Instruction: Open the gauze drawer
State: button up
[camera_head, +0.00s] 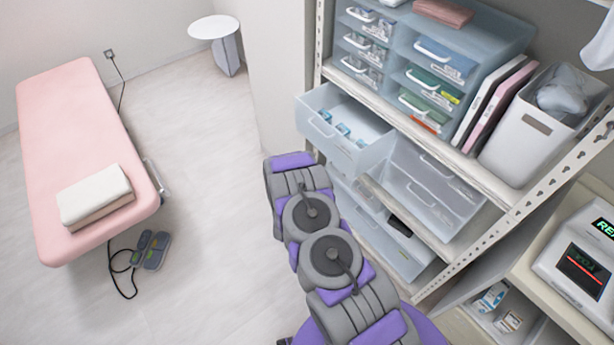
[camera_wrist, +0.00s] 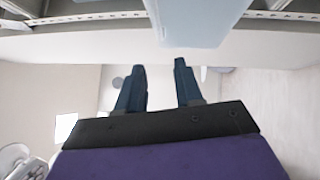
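A translucent pale-blue drawer (camera_head: 322,127) is pulled out from the lower left of the shelf unit in the head view. Small white and blue packets lie inside it. I cannot read a label that marks it as the gauze drawer. In the wrist view a pale-blue translucent surface, probably this drawer (camera_wrist: 196,22), is at the top, just beyond the fingertips. My gripper (camera_wrist: 160,66) has its two dark fingers apart with nothing between them. In the head view my arm ends just left of and below the open drawer, and the fingers are hidden.
Closed drawer units (camera_head: 455,60) with several supplies fill the upper shelf. A white bin (camera_head: 527,140) stands at its right. More translucent drawers (camera_head: 432,190) are below. A device with a lit display (camera_head: 585,262) is at lower right.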

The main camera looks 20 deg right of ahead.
jog(key=shift+r+p+v, duration=0.4)
jog(key=shift+p+v, duration=0.8)
jog(key=shift+v, duration=1.45)
jog(key=w+a+r+m+g+y+b, duration=0.2)
jog(key=w+a+r+m+g+y, duration=0.15)
jog(key=w+m+g, duration=0.35)
jog(key=s+a+r+m+g+y+b, duration=0.2)
jog(key=s+a+r+m+g+y, duration=0.3)
jog(key=s+r, duration=0.45)
jog(key=s+r+m+g, duration=0.1)
jog(key=s+r, duration=0.3)
jog(key=s, duration=0.9)
jog(key=s+d+r+m+g+b, duration=0.1)
jog(key=s+r+g, duration=0.3)
jog(key=s, duration=0.9)
jog(key=s+d+r+g+b, duration=0.1)
jog(key=s+r, duration=0.4)
jog(key=s, duration=0.9)
jog(key=shift+d+r+m+g, duration=0.25)
jog(key=shift+r+m+g, duration=0.15)
jog(key=shift+g, duration=0.5)
